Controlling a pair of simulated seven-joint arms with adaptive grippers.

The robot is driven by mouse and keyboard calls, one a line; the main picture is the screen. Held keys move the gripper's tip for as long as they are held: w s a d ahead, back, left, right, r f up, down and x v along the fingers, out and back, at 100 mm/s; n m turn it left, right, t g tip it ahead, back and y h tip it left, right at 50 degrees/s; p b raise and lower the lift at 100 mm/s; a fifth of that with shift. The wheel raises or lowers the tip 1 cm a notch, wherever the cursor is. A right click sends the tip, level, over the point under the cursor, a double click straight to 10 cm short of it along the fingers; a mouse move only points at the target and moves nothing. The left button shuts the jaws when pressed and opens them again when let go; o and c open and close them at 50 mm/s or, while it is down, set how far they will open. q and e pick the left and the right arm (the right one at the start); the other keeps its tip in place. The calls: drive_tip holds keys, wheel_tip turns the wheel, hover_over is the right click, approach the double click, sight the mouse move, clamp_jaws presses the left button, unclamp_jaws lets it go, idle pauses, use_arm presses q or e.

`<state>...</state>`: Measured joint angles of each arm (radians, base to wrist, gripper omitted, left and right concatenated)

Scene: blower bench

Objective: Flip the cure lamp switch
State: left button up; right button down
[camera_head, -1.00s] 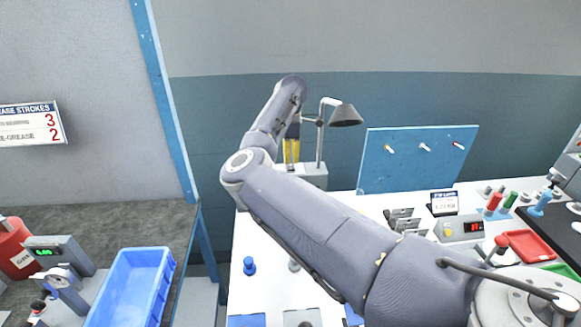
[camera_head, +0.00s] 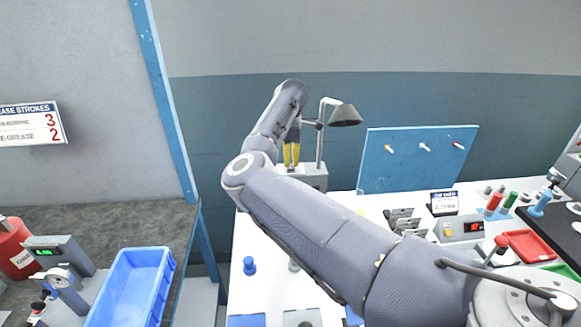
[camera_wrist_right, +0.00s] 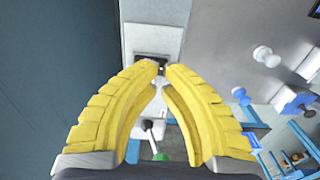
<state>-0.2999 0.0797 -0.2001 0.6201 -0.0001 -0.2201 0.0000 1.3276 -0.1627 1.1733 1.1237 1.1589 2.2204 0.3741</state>
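The cure lamp has a grey cone shade (camera_head: 344,115) on a thin post. It rises from a light grey base box (camera_head: 316,177) at the back left of the white bench. My right gripper (camera_head: 291,160) points down at this box, its yellow fingers in front of the post. In the right wrist view its fingertips (camera_wrist_right: 162,68) are nearly together, with only a narrow gap and no object clearly held. They are over a dark switch plate (camera_wrist_right: 150,63) on a pale box; the switch lever is mostly hidden and contact cannot be told. My left gripper is out of view.
A blue pegboard (camera_head: 415,160) stands to the right of the lamp. A blue bin (camera_head: 130,288) is on the dark bench at left. My right arm covers much of the white bench. A control box (camera_head: 462,228) and red tray (camera_head: 530,243) are at right.

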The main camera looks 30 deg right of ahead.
sight(291, 168)
drive_tip(key=shift+f, duration=1.35)
idle(0.8)
drive_tip(key=shift+r, duration=3.55)
